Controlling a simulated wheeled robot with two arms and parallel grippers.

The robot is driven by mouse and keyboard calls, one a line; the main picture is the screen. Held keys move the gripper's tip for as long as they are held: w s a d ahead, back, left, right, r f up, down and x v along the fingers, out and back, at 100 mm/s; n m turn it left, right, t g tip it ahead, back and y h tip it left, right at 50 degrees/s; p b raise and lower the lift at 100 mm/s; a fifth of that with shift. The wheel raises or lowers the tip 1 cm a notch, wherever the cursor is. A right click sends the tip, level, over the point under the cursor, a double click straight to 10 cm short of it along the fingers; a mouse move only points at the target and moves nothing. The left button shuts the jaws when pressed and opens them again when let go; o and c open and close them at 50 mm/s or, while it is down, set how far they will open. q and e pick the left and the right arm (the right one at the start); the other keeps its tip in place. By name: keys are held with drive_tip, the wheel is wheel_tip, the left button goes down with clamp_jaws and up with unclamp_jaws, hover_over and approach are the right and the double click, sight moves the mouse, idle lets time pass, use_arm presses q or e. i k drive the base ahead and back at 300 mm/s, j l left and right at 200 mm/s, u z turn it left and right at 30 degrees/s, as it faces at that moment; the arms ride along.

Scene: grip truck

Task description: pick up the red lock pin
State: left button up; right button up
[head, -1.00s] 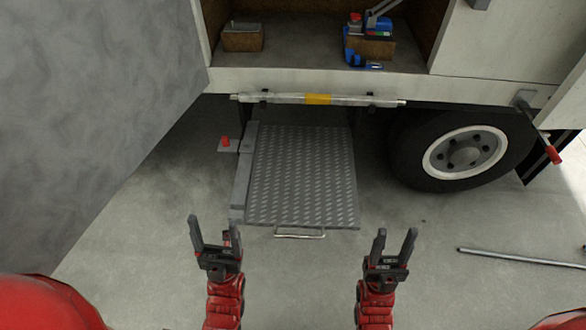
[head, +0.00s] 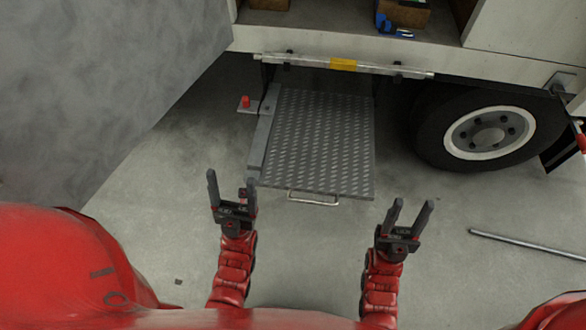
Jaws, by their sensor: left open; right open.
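The red lock pin (head: 245,101) is a small red knob standing on a grey bracket at the left edge of the folded-out tread-plate step (head: 318,140), below the truck's bed. My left gripper (head: 231,181) is open and empty, in front of the step's near left corner and well short of the pin in the picture. My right gripper (head: 408,208) is open and empty, in front and to the right of the step. The lower part of the pin is too small to make out.
A metal bar with a yellow band (head: 343,64) runs along the truck's sill above the step. A wire handle (head: 313,198) sticks out from the step's front. A wheel (head: 488,134) is at the right, and a grey rod (head: 525,246) lies on the floor. A grey panel (head: 90,90) fills the left.

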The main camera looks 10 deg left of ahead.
sight(245, 100)
drive_tip(key=i+l+u, duration=0.7)
drive_tip(key=i+l, duration=0.3)
